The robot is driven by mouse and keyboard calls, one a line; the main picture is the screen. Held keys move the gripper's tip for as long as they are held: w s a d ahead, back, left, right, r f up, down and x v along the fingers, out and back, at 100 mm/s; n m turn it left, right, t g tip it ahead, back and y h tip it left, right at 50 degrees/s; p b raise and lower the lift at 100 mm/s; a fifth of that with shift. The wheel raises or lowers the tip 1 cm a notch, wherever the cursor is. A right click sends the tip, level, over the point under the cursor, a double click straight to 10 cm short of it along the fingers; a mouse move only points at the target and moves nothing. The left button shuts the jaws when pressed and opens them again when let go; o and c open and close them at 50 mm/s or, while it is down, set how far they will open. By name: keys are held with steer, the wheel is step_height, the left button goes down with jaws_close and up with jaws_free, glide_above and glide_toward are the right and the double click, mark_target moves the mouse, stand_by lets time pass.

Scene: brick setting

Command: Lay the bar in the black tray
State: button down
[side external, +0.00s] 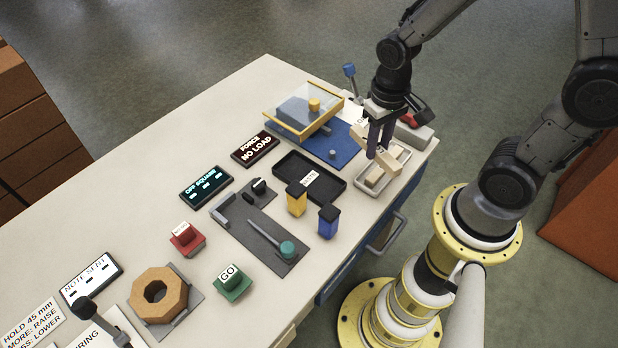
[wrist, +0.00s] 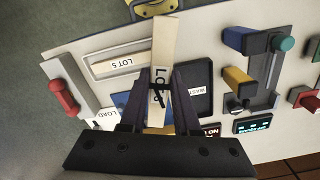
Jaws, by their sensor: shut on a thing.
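A long cream bar (side external: 387,161) with dark marking is gripped between the two dark fingers of my gripper (side external: 378,148). In the wrist view the bar (wrist: 164,45) runs up and away between the fingertips (wrist: 164,78). My gripper holds it over or beside the pale tray near the table's right edge; the exact height is hard to tell. The black tray (side external: 282,169) is to the left of my gripper, with a white label in it. In the wrist view the black tray (wrist: 205,74) shows right of the bar, partly hidden by a finger.
The pale tray (side external: 401,172) holds a cream piece. Yellow (side external: 297,199) and blue (side external: 328,221) blocks stand in front of the black tray. A clear-lidded yellow-framed box (side external: 304,108) on a blue mat lies behind it. A red-handled device (side external: 412,122) stands behind my gripper.

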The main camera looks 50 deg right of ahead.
steer(key=s+a+n, duration=0.1)
steer(key=a+n, duration=0.2)
steer(key=a, duration=0.1)
glide_above(311, 181)
steer(key=shift+n, duration=0.3)
steer(key=f, duration=0.9)
steer(key=shift+s, duration=0.25)
steer(key=shift+w+f, duration=0.25)
steer(key=shift+f, duration=1.65)
steer(key=shift+f, duration=0.15)
steer(key=c, duration=0.6)
jaws_free()
steer(key=shift+c, duration=0.2)
